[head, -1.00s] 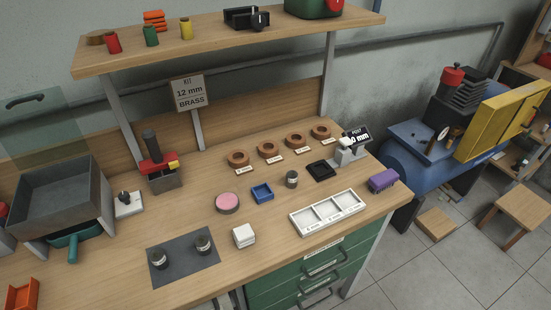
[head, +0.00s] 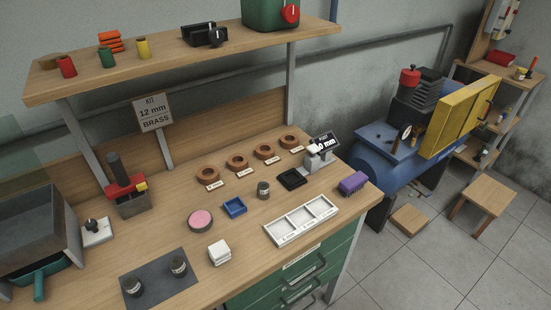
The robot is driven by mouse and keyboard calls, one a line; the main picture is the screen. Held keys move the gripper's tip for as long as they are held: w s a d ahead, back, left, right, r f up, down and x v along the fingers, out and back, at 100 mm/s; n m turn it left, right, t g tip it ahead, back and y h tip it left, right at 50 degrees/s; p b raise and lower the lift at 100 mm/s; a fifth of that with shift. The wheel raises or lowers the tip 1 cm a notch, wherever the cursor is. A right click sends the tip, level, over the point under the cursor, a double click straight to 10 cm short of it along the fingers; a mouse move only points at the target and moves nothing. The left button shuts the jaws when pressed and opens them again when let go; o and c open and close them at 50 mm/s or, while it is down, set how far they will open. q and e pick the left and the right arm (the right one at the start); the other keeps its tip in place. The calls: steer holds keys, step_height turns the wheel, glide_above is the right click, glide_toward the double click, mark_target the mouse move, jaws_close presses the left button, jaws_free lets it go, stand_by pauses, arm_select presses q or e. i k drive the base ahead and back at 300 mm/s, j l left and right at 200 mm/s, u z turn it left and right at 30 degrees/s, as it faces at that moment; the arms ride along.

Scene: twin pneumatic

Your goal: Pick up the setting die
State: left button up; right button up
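No thing in view is plainly marked as the setting die, and I cannot tell which one it is. Two small dark cylinders with pale bands, a left one (head: 133,287) and a right one (head: 179,266), stand on a dark grey mat (head: 156,284) at the bench's front left. A similar dark cylinder (head: 263,190) stands mid-bench, right of a blue square tray (head: 234,207). A red-topped press-like tool (head: 126,187) stands at the back left. A sign (head: 153,112) reads "KIT 12 mm BRASS". Neither of my grippers is in view.
The wooden bench (head: 205,285) also holds a pink-topped round tin (head: 200,220), white stacked squares (head: 219,252), a white three-compartment tray (head: 302,220), a purple brush (head: 353,184) and several brown rings. A shelf (head: 180,65) overhangs the back. A blue compressor (head: 385,160) stands right.

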mark_target(131, 284)
steer(key=k+j+u, duration=0.1)
steer(key=u, duration=0.9)
steer(key=i+j, duration=0.05)
steer(key=j, duration=0.05)
